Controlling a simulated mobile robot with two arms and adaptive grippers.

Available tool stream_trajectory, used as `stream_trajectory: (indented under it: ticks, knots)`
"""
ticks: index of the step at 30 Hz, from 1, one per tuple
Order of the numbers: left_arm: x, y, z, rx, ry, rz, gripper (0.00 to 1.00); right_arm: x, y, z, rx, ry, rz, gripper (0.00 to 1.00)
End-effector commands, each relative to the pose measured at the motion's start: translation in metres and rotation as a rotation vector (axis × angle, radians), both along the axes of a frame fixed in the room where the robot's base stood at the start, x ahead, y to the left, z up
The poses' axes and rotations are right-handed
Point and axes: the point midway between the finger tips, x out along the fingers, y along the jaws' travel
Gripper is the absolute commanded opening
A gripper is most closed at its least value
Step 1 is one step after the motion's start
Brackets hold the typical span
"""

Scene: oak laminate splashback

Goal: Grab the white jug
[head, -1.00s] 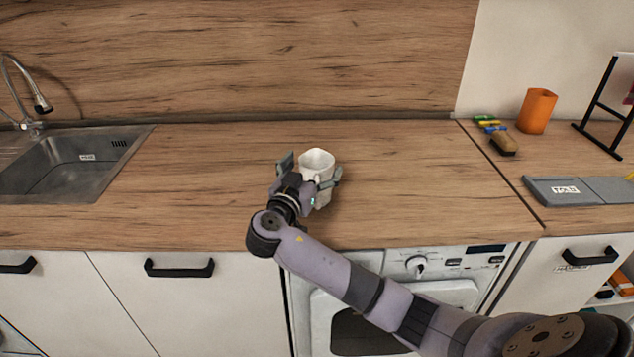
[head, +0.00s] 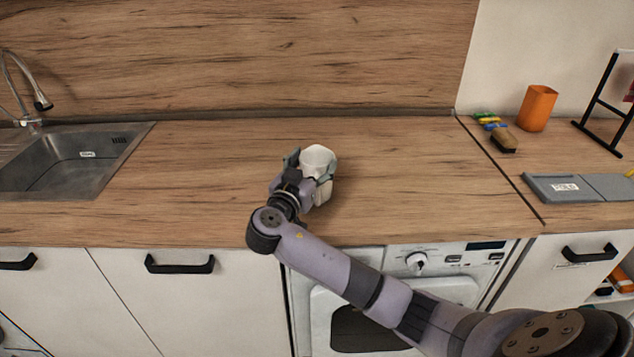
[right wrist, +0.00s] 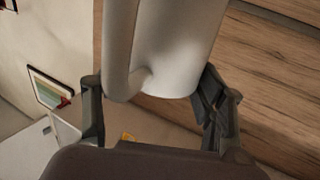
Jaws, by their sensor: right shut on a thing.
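The white jug (head: 317,158) stands upright on the wooden counter, about the middle of the head view. My right gripper (head: 311,170) is shut on the jug, with a finger on either side of its body. The jug's lower front is partly hidden by the gripper in the head view. My left gripper is not in view.
A sink (head: 62,165) with a tap is at the left. An orange cup (head: 537,108), a brush (head: 503,139) and a grey flat device (head: 566,188) are on the right counter. A black stand (head: 599,105) is at the far right. The counter around the jug is clear.

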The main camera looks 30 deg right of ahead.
Motion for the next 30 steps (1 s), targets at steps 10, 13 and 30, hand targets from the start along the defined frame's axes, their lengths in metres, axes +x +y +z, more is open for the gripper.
stream_trajectory:
  ticks: [10,13,30]
  knots:
    - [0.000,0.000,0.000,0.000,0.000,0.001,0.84,0.000,0.000,0.000,0.000,0.000,0.000,0.14]
    - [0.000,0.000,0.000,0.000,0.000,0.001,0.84,0.000,0.000,0.000,0.000,0.000,0.000,0.07]
    - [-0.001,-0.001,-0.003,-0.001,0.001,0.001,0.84,0.000,0.000,0.023,0.002,-0.007,0.001,0.03]
